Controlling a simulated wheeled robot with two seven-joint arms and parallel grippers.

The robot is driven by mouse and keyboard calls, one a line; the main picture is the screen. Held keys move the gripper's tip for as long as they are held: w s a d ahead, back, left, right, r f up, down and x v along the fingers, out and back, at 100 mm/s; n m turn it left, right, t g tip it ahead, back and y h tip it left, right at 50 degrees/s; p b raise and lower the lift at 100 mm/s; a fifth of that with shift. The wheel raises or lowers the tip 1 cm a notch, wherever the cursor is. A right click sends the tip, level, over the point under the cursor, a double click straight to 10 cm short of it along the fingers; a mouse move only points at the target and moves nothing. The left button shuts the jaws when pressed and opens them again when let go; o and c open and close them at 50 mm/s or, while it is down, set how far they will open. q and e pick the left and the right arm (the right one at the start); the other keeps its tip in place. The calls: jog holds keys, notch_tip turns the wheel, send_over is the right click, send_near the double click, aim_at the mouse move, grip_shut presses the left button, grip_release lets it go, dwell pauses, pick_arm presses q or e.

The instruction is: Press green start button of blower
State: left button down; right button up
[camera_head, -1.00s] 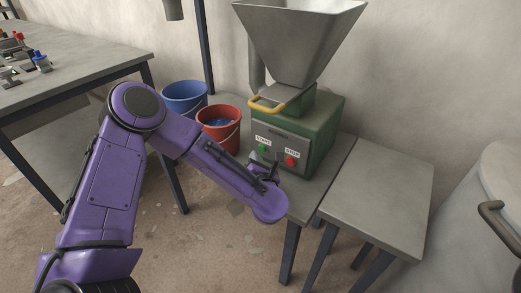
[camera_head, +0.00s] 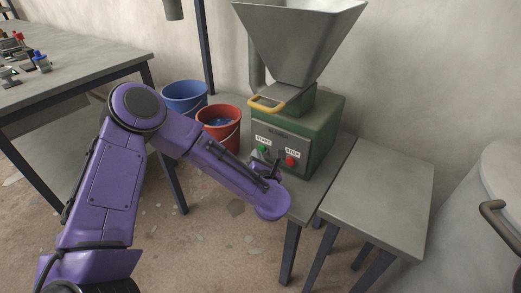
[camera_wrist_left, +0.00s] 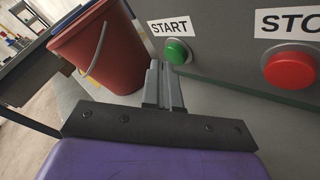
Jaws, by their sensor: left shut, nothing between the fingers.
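The blower is a green machine (camera_head: 325,135) with a grey hopper and a grey control panel on its front. Its green START button (camera_head: 262,149) is on the left of the panel, and it shows large in the left wrist view (camera_wrist_left: 177,52). The red STOP button (camera_head: 291,161) is to its right, also in the left wrist view (camera_wrist_left: 290,69). My left gripper (camera_head: 273,167) is shut and empty in front of the panel. In the left wrist view its fingertips (camera_wrist_left: 163,66) appear just below and left of the green button; contact cannot be told. My right gripper is not in view.
A red bucket (camera_head: 222,133) and a blue bucket (camera_head: 184,97) stand left of the blower. A bare grey table (camera_head: 380,190) stands to its right. A workbench (camera_head: 80,70) with small items is at far left. A large pale drum (camera_head: 490,225) is at far right.

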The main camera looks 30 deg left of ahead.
pick_arm(q)
jog(key=shift+w, duration=0.45)
dwell(0.3)
jog(key=shift+s, duration=0.9)
jog(key=shift+s+r, duration=0.1)
jog(key=shift+s, duration=0.35)
jog(key=shift+s+a+p, duration=0.2)
jog(key=shift+s+p, duration=0.45)
jog(key=shift+s, duration=1.4)
jog(key=shift+a, duration=0.1)
